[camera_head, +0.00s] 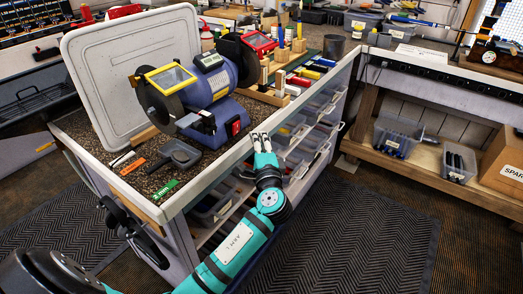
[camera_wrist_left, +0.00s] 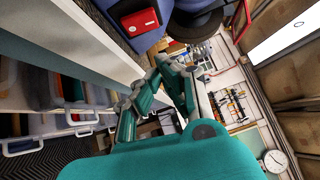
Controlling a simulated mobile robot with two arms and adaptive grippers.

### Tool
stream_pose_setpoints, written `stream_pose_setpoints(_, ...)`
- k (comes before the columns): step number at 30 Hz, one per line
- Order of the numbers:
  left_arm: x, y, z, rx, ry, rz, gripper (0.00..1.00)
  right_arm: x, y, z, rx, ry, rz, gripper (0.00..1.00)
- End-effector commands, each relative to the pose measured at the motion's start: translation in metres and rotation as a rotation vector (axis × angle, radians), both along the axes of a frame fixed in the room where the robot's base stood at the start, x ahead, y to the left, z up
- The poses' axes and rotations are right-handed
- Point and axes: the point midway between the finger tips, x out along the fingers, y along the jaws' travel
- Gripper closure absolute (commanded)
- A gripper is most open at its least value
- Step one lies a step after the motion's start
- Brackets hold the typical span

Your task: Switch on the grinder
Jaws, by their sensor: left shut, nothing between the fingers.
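The blue bench grinder (camera_head: 213,88) stands on the dark speckled top of the bench, with a yellow-framed shield (camera_head: 171,78) at its left wheel and a red-framed one at its right. Its red switch box (camera_head: 234,126) is on the front of the base; it also shows at the top of the left wrist view (camera_wrist_left: 140,22). Whether the switch is on or off is too small to tell. My left gripper (camera_head: 261,138) is shut and empty at the bench's front edge, right of the switch and apart from it. In the left wrist view its fingers (camera_wrist_left: 162,78) lie below the switch. My right gripper is not in view.
A large pale panel (camera_head: 110,75) leans behind the grinder. Clear bins (camera_head: 318,107) fill shelves under the edge. The floor mat at right is clear.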

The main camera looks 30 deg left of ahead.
Motion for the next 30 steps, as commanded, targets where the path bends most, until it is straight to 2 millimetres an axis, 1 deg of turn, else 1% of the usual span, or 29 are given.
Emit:
stream_pose_setpoints(1,0.008,0.007,0.004,0.001,0.000,0.001,1.00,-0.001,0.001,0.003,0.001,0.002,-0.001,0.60)
stream_pose_setpoints(3,0.006,0.020,0.005,0.004,0.001,0.001,1.00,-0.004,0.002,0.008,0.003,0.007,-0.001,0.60)
stream_pose_setpoints(6,0.007,0.032,0.006,0.002,0.000,0.001,1.00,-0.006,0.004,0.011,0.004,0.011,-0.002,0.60)
stream_pose_setpoints(9,0.008,0.039,0.006,0.002,0.001,-0.001,1.00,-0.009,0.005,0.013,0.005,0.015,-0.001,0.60)
stream_pose_setpoints(13,0.008,0.044,0.005,0.000,0.002,-0.001,1.00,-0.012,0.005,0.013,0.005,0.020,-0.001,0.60)
stream_pose_setpoints(22,0.008,0.044,0.005,-0.002,0.001,-0.001,1.00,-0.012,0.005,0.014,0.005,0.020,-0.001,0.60)
stream_pose_setpoints(26,0.008,0.048,0.012,-0.044,0.004,0.001,1.00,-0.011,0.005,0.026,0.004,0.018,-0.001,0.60)
stream_pose_setpoints(27,0.008,0.049,0.011,-0.062,0.006,0.000,1.00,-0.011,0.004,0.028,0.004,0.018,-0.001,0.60)
stream_pose_setpoints(28,0.008,0.048,0.008,-0.058,0.006,-0.001,1.00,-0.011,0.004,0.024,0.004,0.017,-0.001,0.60)
stream_pose_setpoints(30,0.008,0.048,0.007,-0.056,0.006,-0.001,1.00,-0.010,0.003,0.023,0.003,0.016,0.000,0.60)
